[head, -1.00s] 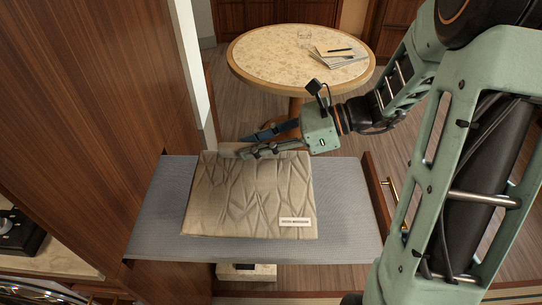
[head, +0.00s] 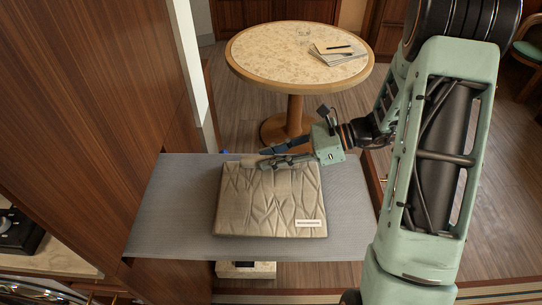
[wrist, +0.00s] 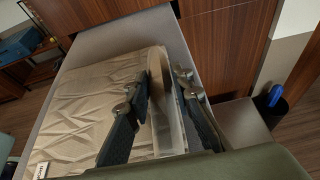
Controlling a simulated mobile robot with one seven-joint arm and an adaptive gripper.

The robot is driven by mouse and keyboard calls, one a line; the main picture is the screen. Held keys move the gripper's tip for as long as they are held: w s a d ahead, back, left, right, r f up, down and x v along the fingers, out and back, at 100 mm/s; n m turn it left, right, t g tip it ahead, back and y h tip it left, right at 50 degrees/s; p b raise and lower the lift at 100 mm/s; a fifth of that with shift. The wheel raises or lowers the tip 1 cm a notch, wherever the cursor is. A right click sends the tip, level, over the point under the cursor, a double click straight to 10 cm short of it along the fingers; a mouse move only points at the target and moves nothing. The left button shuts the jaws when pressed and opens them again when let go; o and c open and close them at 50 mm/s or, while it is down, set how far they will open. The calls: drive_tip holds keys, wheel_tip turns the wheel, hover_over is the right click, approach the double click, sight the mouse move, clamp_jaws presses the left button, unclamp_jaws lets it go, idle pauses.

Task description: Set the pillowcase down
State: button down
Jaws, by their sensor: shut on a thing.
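The pillowcase (head: 270,205) is a folded tan quilted bundle with a white label at its near right corner. It lies flat over the grey ironing-board-like surface (head: 165,215); I cannot tell whether its whole underside touches. My gripper (head: 262,160) is at the pillowcase's far edge, reaching in from the right. In the wrist view, the two dark fingers (wrist: 166,85) straddle and are shut on an edge of the pillowcase (wrist: 95,100). The label shows at the lower left there. The pinched part is partly hidden by the fingers.
A round stone-topped table (head: 265,50) with notebooks (head: 338,52) and a glass stands behind. A tall wood panel (head: 90,90) borders the surface on the left. Bare grey surface shows left and right of the pillowcase. A dark bin (wrist: 270,105) holding something blue stands at right in the wrist view.

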drive_tip(key=c, duration=2.2)
unclamp_jaws()
drive_tip(key=shift+f, duration=0.15)
drive_tip(key=o, duration=0.5)
drive_tip(key=shift+r, duration=0.3)
wheel_tip(320, 180, up, 4)
hover_over(314, 164)
drive_tip(key=shift+d+r+b, duration=0.1)
drive_tip(key=shift+r+b, duration=0.1)
drive_tip(key=shift+b, duration=0.1)
